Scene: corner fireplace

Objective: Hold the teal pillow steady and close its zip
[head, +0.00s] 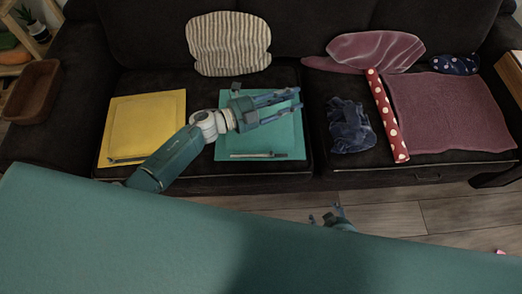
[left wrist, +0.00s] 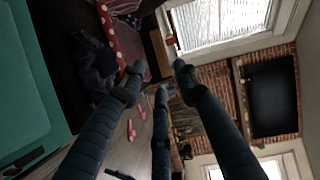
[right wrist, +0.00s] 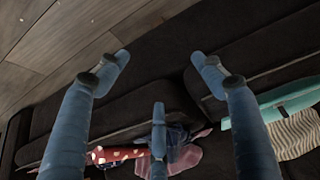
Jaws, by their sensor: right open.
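The teal pillow (head: 292,145) lies flat on the dark sofa seat. Its zip (head: 258,155) runs along the near edge; I cannot tell how far it is closed. The pillow fills the left edge of the left wrist view (left wrist: 25,105). In the right wrist view a teal piece (right wrist: 283,98) shows at the right edge. My left gripper (head: 298,105) is above the pillow, fingers open and empty, pointing right; its arm hides part of the pillow. My right gripper (head: 328,216) is open and empty in front of the sofa, right of and nearer than the pillow.
A yellow pillow (head: 145,120) lies to the left, a striped cushion (head: 229,43) behind. Crumpled dark blue cloth (head: 350,128), a red dotted roll (head: 388,120) and mauve cloth (head: 450,110) lie to the right. Floor (head: 440,212) shows before the sofa.

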